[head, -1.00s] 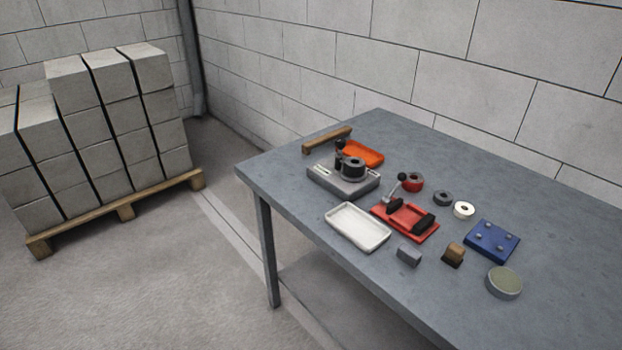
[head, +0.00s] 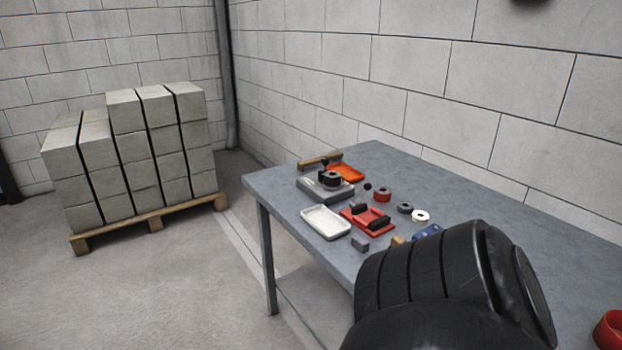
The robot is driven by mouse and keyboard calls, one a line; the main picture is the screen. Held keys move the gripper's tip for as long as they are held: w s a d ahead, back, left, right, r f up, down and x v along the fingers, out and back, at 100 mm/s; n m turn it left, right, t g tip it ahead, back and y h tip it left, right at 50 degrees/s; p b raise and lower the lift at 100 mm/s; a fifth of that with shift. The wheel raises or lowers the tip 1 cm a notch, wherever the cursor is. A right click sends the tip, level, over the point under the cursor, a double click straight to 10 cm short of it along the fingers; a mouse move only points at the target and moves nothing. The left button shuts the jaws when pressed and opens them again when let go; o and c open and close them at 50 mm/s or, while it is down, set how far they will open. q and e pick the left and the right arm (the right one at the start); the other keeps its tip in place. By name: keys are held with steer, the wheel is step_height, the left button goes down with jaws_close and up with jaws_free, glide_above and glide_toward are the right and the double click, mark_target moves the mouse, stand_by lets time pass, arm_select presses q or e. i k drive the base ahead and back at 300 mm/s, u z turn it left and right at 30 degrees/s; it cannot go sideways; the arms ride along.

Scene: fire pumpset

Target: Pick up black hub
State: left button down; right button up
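A dark grey-black ring (head: 405,208) lies flat on the table, between a red ring (head: 382,194) and a white ring (head: 420,216). Another black ring-shaped part (head: 330,180) sits on top of the grey fixture (head: 337,194) near the table's far left end. Both are small in the view, and I cannot tell for certain which is the black hub. Neither of my grippers shows. A large black ribbed arm segment (head: 435,270), which looks like mine, fills the lower right and hides the table's near part.
The grey table (head: 300,252) also bears a white tray (head: 326,222), a red fixture (head: 367,219) with black blocks, an orange tray (head: 347,172), a small grey block (head: 360,245) and a partly hidden blue plate (head: 428,232). A pallet (head: 155,222) of blocks stands left. Floor between is clear.

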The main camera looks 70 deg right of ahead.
mark_target(332, 178)
steer(key=z, duration=0.4)
steer(key=i, duration=2.05)
steer(key=z, duration=0.95)
